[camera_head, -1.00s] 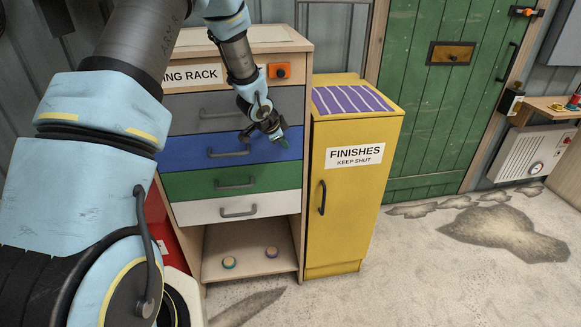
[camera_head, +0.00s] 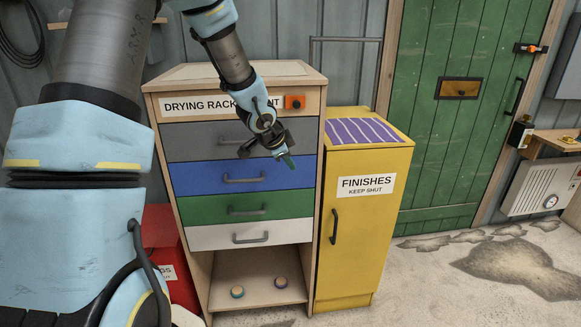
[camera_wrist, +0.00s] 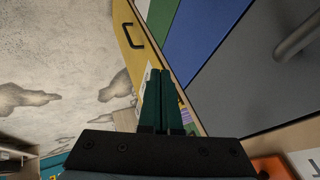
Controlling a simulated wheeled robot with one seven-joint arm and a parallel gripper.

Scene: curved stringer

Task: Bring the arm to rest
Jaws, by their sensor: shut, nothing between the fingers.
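My gripper (camera_head: 288,162) hangs in front of the drying rack cabinet (camera_head: 317,100), near the right end of its blue drawer (camera_head: 205,178). In the wrist view my gripper (camera_wrist: 160,75) shows its two green fingers side by side, shut with nothing between them. My arm comes down from the upper left and is bent at the wrist. From these views the gripper looks clear of the drawer fronts, but the exact gap is hard to tell.
A yellow FINISHES cabinet (camera_head: 358,240) with a purple striped mat (camera_head: 366,131) on top stands right of the rack. Two small round items sit on the rack's open bottom shelf (camera_head: 258,290). A red bin (camera_head: 165,240) is at left. The floor (camera_head: 440,285) at right is clear.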

